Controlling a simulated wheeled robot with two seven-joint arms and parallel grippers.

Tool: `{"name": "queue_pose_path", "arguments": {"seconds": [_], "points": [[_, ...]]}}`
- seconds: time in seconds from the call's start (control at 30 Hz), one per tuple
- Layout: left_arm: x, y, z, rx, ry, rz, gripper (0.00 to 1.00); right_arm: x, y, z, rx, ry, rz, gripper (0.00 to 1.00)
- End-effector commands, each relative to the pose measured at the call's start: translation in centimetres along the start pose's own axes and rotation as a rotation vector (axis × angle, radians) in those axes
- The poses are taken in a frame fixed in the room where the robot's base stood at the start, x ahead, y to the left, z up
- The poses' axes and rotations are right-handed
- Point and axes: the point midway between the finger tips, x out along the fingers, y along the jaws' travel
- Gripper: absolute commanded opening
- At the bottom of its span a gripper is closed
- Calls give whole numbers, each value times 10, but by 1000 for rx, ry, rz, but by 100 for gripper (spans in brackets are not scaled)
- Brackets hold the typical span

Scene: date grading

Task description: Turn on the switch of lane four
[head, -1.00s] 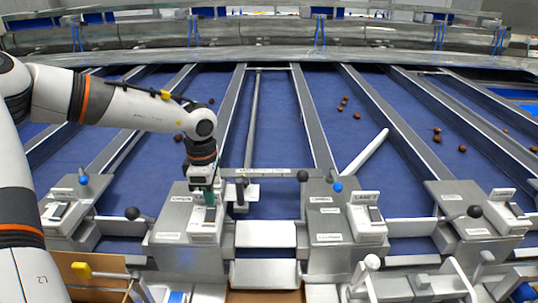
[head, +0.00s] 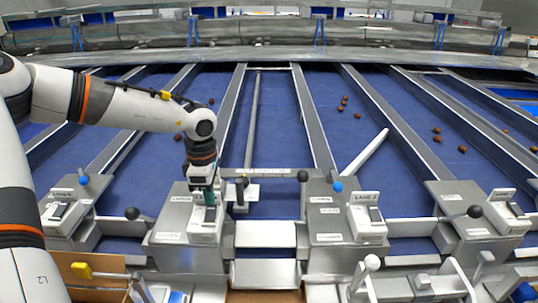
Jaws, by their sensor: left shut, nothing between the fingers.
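My left gripper (head: 207,200) comes down from the left over a light grey switch box (head: 205,232) on the left-centre metal console. Its fingers are shut and empty, with the tips at or just above the dark rocker switch (head: 210,214); I cannot tell whether they touch. The gripper covers the lane label there, so I cannot read it. The rocker's position is too small to tell. The switch box to the right (head: 367,225) has a label that seems to read LANE 3. My right gripper is not in view.
Further switch boxes stand at far left (head: 58,213) and far right (head: 508,212). Black-knobbed levers (head: 132,213) and a blue-knobbed lever (head: 338,187) stick up near the consoles. Blue belts (head: 275,130) with several dates run behind. A cardboard box (head: 95,270) sits at front left.

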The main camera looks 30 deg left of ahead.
Motion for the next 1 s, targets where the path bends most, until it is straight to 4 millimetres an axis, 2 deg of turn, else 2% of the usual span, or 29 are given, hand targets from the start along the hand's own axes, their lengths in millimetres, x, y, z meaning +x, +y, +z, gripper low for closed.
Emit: {"name": "queue_pose_path", "arguments": {"seconds": [1.0], "points": [[9,0,0,0,0,0,0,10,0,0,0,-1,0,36]]}}
